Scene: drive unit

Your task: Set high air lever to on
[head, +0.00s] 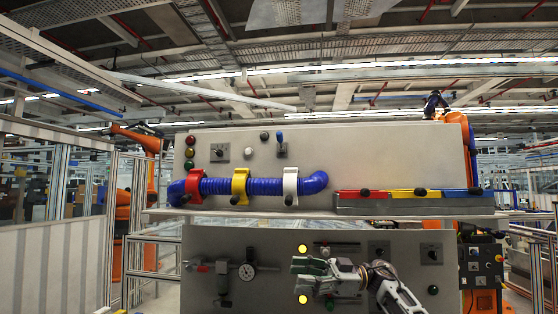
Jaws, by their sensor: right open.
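I cannot tell for certain which control is the high air lever. A small red-handled lever (203,267) sits at the left of the lower panel (265,238), on a grey valve fitting beside a round pressure gauge (247,272). Another lever with a blue handle (280,137) stands upright on the upper panel (350,155). My right gripper (298,274) is open and empty in front of the lower panel. Its fingers point left, well to the right of the gauge and the red lever. The gripper hides part of the panel. My left gripper is not in view.
A blue hose (262,186) with red, yellow and white clamps crosses the upper panel. Two yellow lamps (302,248) are lit near my gripper. Knobs (431,253) lie right of it.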

